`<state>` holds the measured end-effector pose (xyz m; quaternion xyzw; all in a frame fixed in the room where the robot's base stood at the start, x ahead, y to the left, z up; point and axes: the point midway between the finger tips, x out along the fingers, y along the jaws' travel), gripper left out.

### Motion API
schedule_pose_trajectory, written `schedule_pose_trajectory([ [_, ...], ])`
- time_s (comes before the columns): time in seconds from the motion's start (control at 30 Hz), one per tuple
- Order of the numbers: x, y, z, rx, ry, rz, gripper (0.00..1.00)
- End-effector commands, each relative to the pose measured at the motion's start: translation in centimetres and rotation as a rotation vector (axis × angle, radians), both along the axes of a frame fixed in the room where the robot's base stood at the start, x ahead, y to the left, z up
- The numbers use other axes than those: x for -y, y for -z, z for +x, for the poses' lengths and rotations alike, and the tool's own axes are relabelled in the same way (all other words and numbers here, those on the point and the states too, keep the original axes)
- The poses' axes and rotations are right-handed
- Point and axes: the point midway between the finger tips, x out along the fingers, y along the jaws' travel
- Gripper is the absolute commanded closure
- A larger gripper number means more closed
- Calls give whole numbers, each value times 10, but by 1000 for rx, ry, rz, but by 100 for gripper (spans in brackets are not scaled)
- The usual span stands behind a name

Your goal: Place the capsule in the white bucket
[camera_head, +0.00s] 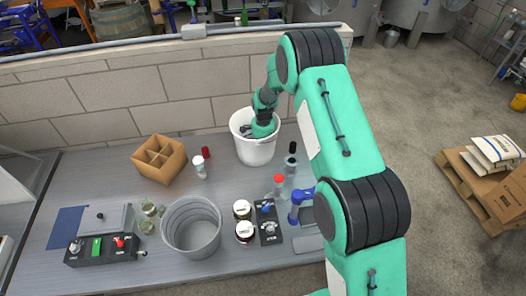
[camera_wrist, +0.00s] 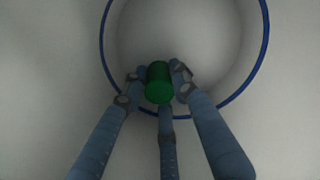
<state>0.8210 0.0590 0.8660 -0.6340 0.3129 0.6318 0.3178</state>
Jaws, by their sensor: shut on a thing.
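The white bucket (camera_head: 256,153) stands at the back of the bench against the block wall. My gripper (camera_head: 247,130) reaches down into its mouth, and the bucket's front wall hides part of it in the head view. In the wrist view, my gripper (camera_wrist: 158,76) has its fingers closed around a green capsule (camera_wrist: 158,88). The bucket's pale inside (camera_wrist: 190,30) with a blue ring surrounds it. The capsule is hidden in the head view. I cannot tell how far it is above the bucket floor.
Left of the bucket are a white-capped bottle (camera_head: 199,167), a red capsule (camera_head: 206,152) and a cardboard divider box (camera_head: 159,159). In front are clear bottles (camera_head: 279,189), a grey bucket (camera_head: 191,243), jars (camera_head: 244,232) and a control box (camera_head: 268,222). The block wall (camera_head: 150,95) rises behind.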

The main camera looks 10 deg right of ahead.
Motion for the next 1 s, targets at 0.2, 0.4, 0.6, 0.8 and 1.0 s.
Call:
schedule_pose_trajectory([
  [0.2,0,3,0,-1,0,-1,78],
  [0.4,0,3,0,0,0,0,53],
  [0.6,0,3,0,0,0,0,53],
  [0.8,0,-4,0,1,0,1,53],
  [1.0,0,-24,0,1,0,0,53],
])
